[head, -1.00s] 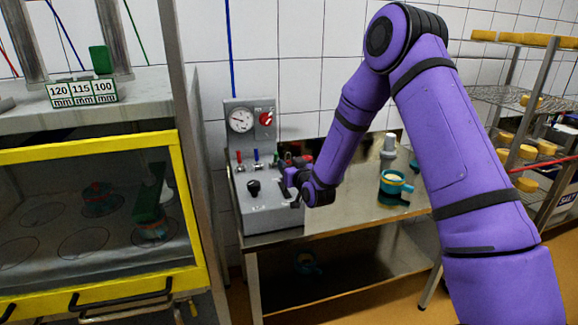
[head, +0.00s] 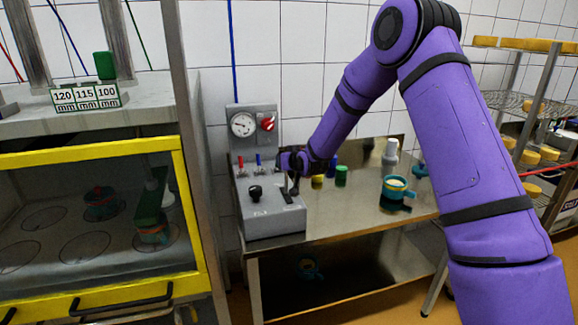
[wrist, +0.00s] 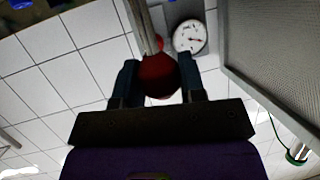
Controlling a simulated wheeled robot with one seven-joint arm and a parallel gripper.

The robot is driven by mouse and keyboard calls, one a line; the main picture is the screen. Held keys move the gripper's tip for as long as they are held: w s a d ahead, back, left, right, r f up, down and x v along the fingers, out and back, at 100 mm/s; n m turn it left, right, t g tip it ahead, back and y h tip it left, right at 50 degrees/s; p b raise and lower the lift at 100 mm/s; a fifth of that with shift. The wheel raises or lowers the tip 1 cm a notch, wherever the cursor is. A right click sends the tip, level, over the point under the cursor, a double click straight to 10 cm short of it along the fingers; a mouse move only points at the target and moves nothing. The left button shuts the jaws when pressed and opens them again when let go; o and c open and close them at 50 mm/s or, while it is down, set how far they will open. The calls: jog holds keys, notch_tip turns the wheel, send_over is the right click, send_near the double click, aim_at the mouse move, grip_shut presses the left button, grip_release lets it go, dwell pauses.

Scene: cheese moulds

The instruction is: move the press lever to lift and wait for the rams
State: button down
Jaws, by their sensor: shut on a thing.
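The grey control box (head: 272,217) stands on the left end of the steel table, with a gauge and a red knob on its back panel. My gripper (head: 287,175) is above the right side of the box, at the lever in its dark slot. In the wrist view my gripper (wrist: 158,85) is shut on a red ball knob on a metal rod, the press lever (wrist: 158,74). In the head view the knob is hidden by my gripper. The press stands at the left behind a yellow-framed guard (head: 85,152); a mould with a red top (head: 101,204) is inside. The rams are hard to make out.
A black knob (head: 255,193) and small coloured toggles stand on the box beside my gripper. Yellow (head: 318,181) and green (head: 341,176) pieces and a teal mould (head: 396,187) stand on the table. A cheese rack (head: 540,110) is at the far right.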

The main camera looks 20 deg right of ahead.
jog(key=w+f+g, duration=0.1)
jog(key=w+g, duration=0.3)
jog(key=w, duration=0.2)
jog(key=shift+w+a+m+g, duration=0.15)
jog(key=shift+w+m+g, duration=0.15)
jog(key=shift+w, duration=0.05)
jog(key=shift+f, duration=0.1)
jog(key=c, duration=0.7)
grip_release()
jog(key=shift+w+f, duration=0.1)
jog(key=shift+c, duration=0.2)
jog(key=v, duration=1.1)
jog(key=shift+a, duration=0.1)
